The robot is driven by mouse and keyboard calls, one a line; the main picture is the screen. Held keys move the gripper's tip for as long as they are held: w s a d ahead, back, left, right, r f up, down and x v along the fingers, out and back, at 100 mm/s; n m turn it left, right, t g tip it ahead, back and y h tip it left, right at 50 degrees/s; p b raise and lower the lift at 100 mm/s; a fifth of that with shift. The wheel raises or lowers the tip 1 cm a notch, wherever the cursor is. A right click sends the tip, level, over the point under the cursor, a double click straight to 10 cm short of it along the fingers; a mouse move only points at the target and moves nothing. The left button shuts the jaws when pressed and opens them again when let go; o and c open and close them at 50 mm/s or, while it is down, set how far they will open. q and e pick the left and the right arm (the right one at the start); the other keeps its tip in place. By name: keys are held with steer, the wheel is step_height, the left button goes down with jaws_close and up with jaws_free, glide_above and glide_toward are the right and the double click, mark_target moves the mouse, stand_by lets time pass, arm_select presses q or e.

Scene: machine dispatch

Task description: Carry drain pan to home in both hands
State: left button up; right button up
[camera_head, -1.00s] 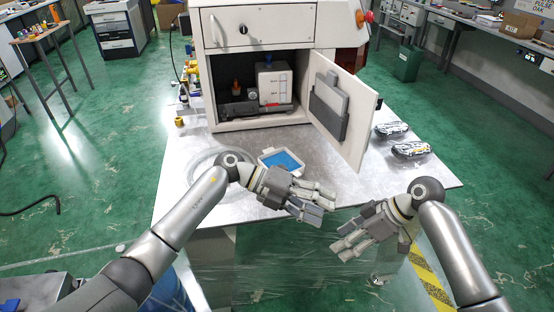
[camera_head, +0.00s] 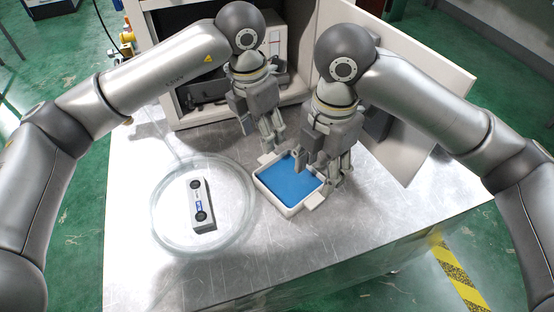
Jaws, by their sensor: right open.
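The drain pan appears to be a small white tray (camera_head: 284,208) with a blue inside and a tab at each end. It rests flat on the metal table. My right gripper (camera_head: 322,172) points down over its right side, open, its fingers covering part of the blue and the right rim. My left gripper (camera_head: 272,143) points down just behind the pan's far left tab. Its fingers are close together, and I cannot tell whether they touch the tab or are shut.
A clear round dish (camera_head: 160,228) stands left of the pan, with a white and black block (camera_head: 203,205) inside it. Behind is a white machine cabinet (camera_head: 180,30) with its door (camera_head: 430,100) open to the right. The table's front (camera_head: 270,275) is bare.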

mark_target(268, 157)
arm_select(q)
steer(key=f, duration=0.7)
steer(key=w+f, duration=0.1)
steer(key=f, duration=0.2)
steer(key=shift+w+d+f, duration=0.1)
steer(key=shift+d+f, duration=0.25)
arm_select(e)
step_height(268, 157, down, 11)
steer(key=shift+w+r, duration=0.1)
arm_select(q)
jaws_close()
arm_select(e)
jaws_close()
